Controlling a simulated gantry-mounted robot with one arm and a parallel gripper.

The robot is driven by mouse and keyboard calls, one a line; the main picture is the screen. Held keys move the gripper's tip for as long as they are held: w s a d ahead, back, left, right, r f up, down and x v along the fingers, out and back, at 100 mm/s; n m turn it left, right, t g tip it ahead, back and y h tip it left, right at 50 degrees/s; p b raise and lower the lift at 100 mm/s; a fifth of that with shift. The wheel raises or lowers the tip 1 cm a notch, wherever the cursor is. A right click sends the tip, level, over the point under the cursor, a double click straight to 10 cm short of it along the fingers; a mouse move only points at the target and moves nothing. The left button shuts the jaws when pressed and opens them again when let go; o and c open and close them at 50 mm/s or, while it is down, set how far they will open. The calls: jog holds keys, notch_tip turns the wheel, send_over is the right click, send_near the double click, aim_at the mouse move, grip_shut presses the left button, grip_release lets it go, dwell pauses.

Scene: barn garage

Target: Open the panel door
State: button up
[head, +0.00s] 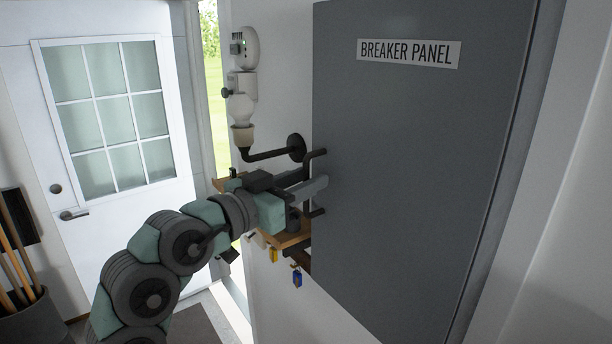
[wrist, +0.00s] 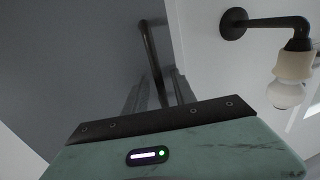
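The breaker panel door (head: 410,160) is a large flat grey door on the right in the head view, with a white "BREAKER PANEL" label (head: 409,53) near its top. It looks closed. A dark bar handle (head: 318,153) stands out near its left edge; the handle also shows in the wrist view (wrist: 149,50). My gripper (head: 313,183) is at the handle, its fingers pointing at the door. In the wrist view my gripper (wrist: 157,90) has one finger on each side of the handle, with gaps showing, so it looks open around it. Fingertip contact is hidden.
A wall lamp (head: 241,108) on a dark bracket is just left of the handle. A small wooden shelf (head: 290,238) with hanging keys (head: 297,278) is below my gripper. A white door (head: 120,130) and a bin with sticks (head: 30,318) are at the left.

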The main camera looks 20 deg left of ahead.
jog(key=shift+w, duration=0.15)
grip_shut()
jog(key=shift+d, duration=0.1)
dwell(1.4)
